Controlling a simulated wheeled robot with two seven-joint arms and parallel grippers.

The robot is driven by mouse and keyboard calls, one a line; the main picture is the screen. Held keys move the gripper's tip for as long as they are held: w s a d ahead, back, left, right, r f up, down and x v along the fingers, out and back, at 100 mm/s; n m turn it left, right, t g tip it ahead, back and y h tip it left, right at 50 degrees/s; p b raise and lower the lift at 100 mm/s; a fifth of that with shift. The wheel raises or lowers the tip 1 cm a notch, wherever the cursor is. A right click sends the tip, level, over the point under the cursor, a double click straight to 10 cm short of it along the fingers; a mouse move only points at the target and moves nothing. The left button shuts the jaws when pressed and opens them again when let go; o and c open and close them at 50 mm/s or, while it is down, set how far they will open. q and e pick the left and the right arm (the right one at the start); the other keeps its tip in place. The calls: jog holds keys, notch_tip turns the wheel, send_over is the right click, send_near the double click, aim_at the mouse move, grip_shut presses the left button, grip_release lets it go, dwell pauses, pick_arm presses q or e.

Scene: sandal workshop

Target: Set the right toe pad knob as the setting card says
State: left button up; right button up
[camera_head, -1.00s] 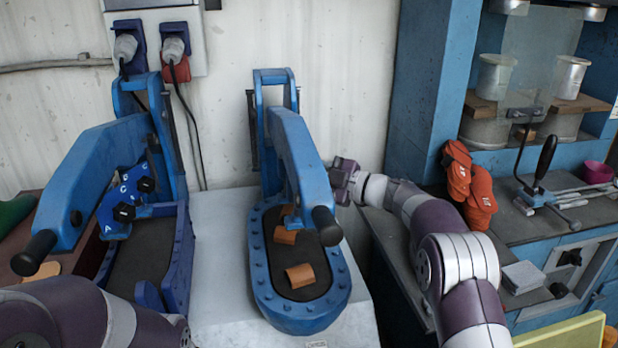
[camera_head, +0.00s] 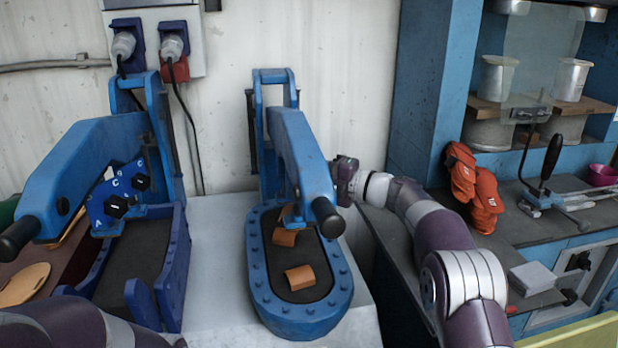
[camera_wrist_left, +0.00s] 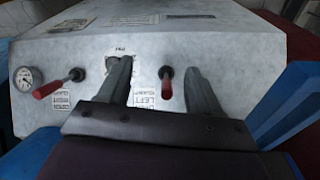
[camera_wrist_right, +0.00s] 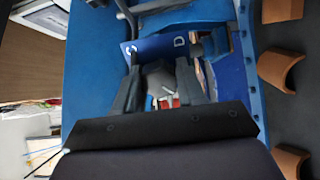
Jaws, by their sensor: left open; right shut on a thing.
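My right gripper (camera_head: 345,180) is at the right side of this arm. In the right wrist view, its fingers (camera_wrist_right: 157,68) are shut at a blue lettered plate (camera_wrist_right: 155,48) showing a C and a D. The held toe pad knob is mostly hidden and its pointing cannot be read. My left gripper (camera_wrist_left: 160,72) is open and empty before the white press base (camera_wrist_left: 215,50). I cannot make out a readable setting card.
The left press (camera_head: 178,270) has its own lettered plate with black knobs (camera_head: 128,195). The base front carries a gauge (camera_wrist_left: 27,79), two red levers (camera_wrist_left: 165,88) and clamp labels. A blue bench (camera_head: 520,225) with orange gloves (camera_head: 475,190) stands at the right.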

jog(key=shift+s+a+f, duration=0.1)
jog(key=shift+f, duration=0.35)
jog(key=o, duration=0.9)
jog(key=shift+o, duration=0.7)
jog(key=shift+s+r, duration=0.1)
jog(key=shift+r, duration=0.2)
